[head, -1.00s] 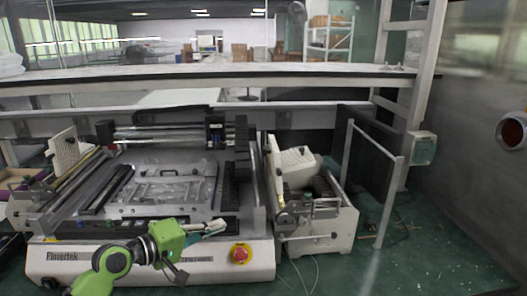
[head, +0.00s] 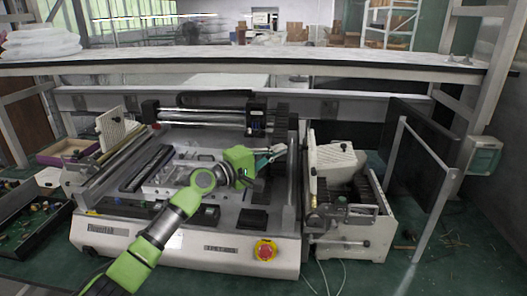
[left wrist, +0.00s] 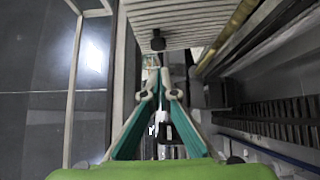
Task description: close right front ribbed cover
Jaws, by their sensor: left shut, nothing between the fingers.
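A pale ribbed cover (head: 336,156) stands raised on the cream unit at the right of the machine in the head view. My left gripper (head: 280,149) is shut and empty, to the left of this unit and above the machine's right part. In the left wrist view, a pale ribbed panel (left wrist: 185,22) with a dark knob (left wrist: 158,40) fills the top, just beyond the shut fingertips (left wrist: 154,82). I cannot tell whether the fingers touch it. My right gripper is in neither view.
The machine's bed (head: 160,190) lies under my left arm, with a red stop button (head: 265,250) at its front right. Another ribbed cover (head: 118,128) stands raised at the left. A metal frame (head: 425,190) and dark panel stand right of the cream unit.

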